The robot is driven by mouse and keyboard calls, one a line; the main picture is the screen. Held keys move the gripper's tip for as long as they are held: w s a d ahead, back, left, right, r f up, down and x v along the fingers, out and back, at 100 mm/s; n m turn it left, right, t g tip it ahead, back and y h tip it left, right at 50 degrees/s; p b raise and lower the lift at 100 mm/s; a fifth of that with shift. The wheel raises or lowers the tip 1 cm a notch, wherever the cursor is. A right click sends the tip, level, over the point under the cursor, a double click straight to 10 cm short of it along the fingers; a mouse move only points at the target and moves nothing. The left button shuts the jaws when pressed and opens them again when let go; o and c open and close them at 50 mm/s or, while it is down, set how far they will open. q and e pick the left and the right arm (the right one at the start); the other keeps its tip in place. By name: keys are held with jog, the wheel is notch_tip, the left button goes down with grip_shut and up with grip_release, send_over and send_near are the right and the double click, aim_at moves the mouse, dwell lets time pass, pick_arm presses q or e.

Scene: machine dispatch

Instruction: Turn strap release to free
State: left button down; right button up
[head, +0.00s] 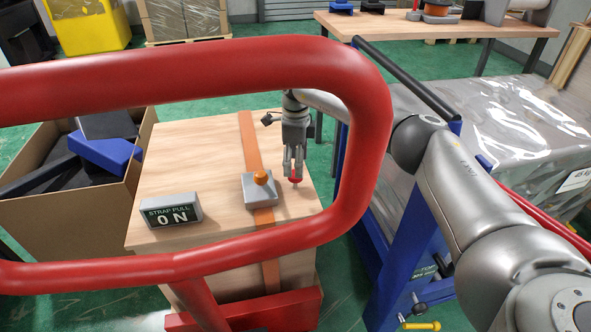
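The strap release is a grey box with an orange knob (261,178) on top, on the wooden crate top (200,150). It sits over the orange strap (249,140) that runs across the crate and down its front. My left gripper is not in view.
A thick red rail (200,77) loops across the foreground. An open box (50,205) with blue and dark parts stands left of the crate. A blue frame with a grey-wrapped load (500,125) is at the right. A wooden table (440,27) is behind.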

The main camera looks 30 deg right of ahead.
notch_tip(320, 180, up, 8)
dwell(0.6)
